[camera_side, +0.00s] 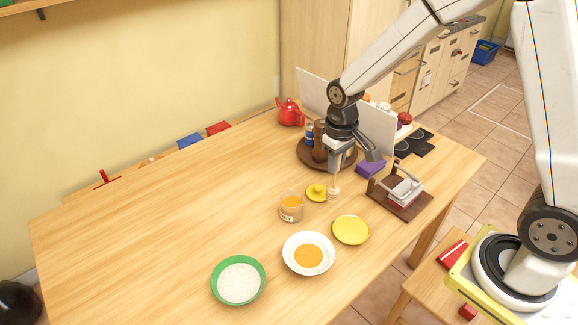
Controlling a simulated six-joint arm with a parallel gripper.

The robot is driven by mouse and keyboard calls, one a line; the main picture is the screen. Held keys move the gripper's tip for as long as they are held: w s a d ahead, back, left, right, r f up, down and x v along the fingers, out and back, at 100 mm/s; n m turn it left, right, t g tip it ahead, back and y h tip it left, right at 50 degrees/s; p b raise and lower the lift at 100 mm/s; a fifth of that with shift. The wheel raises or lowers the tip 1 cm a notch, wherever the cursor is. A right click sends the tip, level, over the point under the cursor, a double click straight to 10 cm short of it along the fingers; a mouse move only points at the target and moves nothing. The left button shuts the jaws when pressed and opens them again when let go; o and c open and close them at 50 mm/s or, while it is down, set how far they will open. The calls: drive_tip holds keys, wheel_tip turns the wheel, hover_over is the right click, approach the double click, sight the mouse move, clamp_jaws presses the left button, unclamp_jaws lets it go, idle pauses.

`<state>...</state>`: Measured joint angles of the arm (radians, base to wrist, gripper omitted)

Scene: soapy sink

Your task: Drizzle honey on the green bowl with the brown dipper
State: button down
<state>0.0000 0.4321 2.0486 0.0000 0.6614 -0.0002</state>
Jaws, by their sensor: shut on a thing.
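The green bowl (214,281) stands at the front left of the table and is filled with something white and grainy. My gripper (335,172) is above the table, right of the middle, pointing down. It is shut on the handle of a light brown dipper (333,194), which hangs upright with its ridged head low. I cannot tell if the head touches the table. A glass jar (291,213) with amber honey stands left of and nearer than the dipper. The green bowl is well away from my gripper, toward the lower left.
A yellow knobbed lid (315,192) lies close beside the dipper. A white bowl (289,255) with orange contents and a yellow plate (351,230) stand in front. A brown rack (402,206), purple block (370,169) and round tray (308,158) are nearby. The table's left side is clear.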

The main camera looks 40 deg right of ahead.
drive_tip(key=shift+w, duration=0.15)
drive_tip(key=w+a+f, duration=0.1)
drive_tip(key=w+a, duration=0.2)
drive_tip(key=w, duration=0.7)
drive_tip(key=shift+w+a+f, duration=0.35)
drive_tip(key=shift+w, duration=0.05)
drive_tip(key=shift+f, duration=0.15)
wheel_tip(320, 180, down, 10)
drive_tip(key=shift+f, duration=0.25)
idle(0.9)
drive_tip(key=shift+r, duration=0.15)
idle(1.1)
wheel_tip(320, 180, up, 9)
drive_tip(key=shift+f, duration=0.2)
idle(0.9)
